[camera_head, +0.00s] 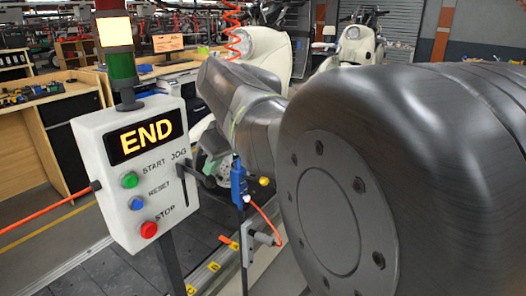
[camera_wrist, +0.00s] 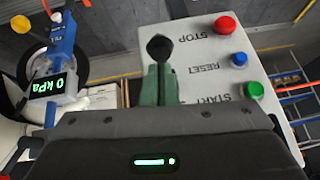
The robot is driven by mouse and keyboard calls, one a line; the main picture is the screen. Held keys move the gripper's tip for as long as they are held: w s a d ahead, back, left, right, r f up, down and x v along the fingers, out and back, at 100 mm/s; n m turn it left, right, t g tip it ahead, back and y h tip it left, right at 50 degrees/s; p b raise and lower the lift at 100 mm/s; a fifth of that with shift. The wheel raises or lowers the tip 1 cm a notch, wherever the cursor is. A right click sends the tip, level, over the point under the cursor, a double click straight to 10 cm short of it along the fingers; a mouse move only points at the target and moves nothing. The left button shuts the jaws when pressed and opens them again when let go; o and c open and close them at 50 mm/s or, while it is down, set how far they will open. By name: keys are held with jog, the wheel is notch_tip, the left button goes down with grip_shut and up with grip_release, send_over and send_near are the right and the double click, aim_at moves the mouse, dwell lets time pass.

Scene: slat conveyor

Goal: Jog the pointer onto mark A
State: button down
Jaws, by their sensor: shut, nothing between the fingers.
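The white control box (camera_head: 128,165) has a lit END display (camera_head: 146,138) and a JOG slot with a dark lever. The lever's black knob (camera_wrist: 160,46) shows in the wrist view just beyond my green fingertips. My gripper (camera_wrist: 158,78) is shut and empty; I cannot tell whether it touches the lever. A small orange-red piece (camera_head: 226,241), possibly the pointer, lies close to the farthest yellow mark, probably A. Their exact alignment is unclear.
The box carries green START (camera_head: 130,180), blue RESET (camera_head: 137,203) and red STOP (camera_head: 149,229) buttons, near my fingers in the wrist view. A blue vacuum tool (camera_head: 238,182) with a kPa readout (camera_wrist: 46,86) hangs beside the box. A lamp stack (camera_head: 120,65) stands on top.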

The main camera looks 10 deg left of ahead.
jog(key=v, duration=1.1)
jog(key=shift+r+p, duration=0.35)
jog(key=shift+p, duration=0.1)
jog(key=shift+w, duration=0.15)
